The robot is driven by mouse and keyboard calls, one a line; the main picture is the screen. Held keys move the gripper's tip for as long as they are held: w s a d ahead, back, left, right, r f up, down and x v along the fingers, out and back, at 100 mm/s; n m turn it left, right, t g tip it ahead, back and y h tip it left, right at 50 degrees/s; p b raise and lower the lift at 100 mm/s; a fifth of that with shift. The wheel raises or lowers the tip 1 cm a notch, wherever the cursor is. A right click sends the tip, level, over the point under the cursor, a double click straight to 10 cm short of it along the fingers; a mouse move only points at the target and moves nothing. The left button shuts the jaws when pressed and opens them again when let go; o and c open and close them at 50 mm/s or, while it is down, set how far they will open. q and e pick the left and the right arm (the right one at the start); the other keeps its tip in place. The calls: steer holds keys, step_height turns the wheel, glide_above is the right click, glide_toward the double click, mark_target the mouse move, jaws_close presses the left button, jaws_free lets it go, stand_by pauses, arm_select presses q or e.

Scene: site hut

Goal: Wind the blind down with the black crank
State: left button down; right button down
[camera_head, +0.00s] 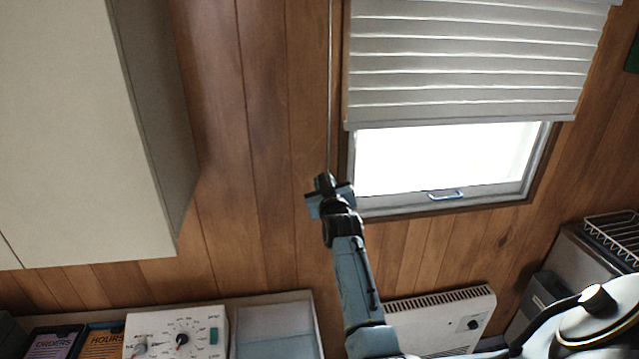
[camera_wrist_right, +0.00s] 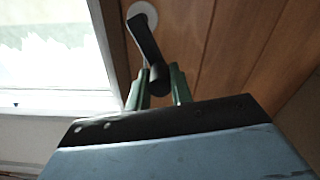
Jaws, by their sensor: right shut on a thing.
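The blind (camera_head: 470,60) is pale and slatted, and it covers the upper part of the window (camera_head: 440,160). Its bottom bar is level with about the middle of the window, with bright glass below. A thin rod (camera_head: 330,90) hangs down the wall left of the window. My right gripper (camera_head: 326,186) is at the rod's lower end. In the right wrist view the black crank (camera_wrist_right: 146,45) runs from a round white mount on the wood wall down between the fingers of my right gripper (camera_wrist_right: 160,88), which are shut on its handle end. My left gripper is not in view.
A pale wall cabinet (camera_head: 90,120) juts out at the left. Below are a white dial box (camera_head: 175,335), a tray (camera_head: 275,330) and booklets (camera_head: 55,342). A heater (camera_head: 440,315) hangs under the window, and a wire rack (camera_head: 612,235) stands at the right.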

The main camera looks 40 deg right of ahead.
steer(key=s+d+f+m, duration=0.25)
steer(key=d+m, duration=0.35)
steer(key=m, duration=0.9)
steer(key=shift+s+d+f+m+b, duration=0.15)
steer(key=shift+f+m+b, duration=0.55)
steer(key=shift+m, duration=1.65)
steer(key=shift+s+f+m+b, duration=0.2)
steer(key=shift+f+m, duration=0.95)
steer(key=shift+m, duration=1.15)
steer(key=shift+s+d+f+m+b, duration=0.25)
steer(key=shift+f+m, duration=0.7)
steer(key=shift+m, duration=1.4)
steer(key=shift+w+a, duration=0.1)
steer(key=shift+a, duration=0.15)
steer(key=c, duration=1.3)
jaws_free()
steer(key=shift+o, duration=0.2)
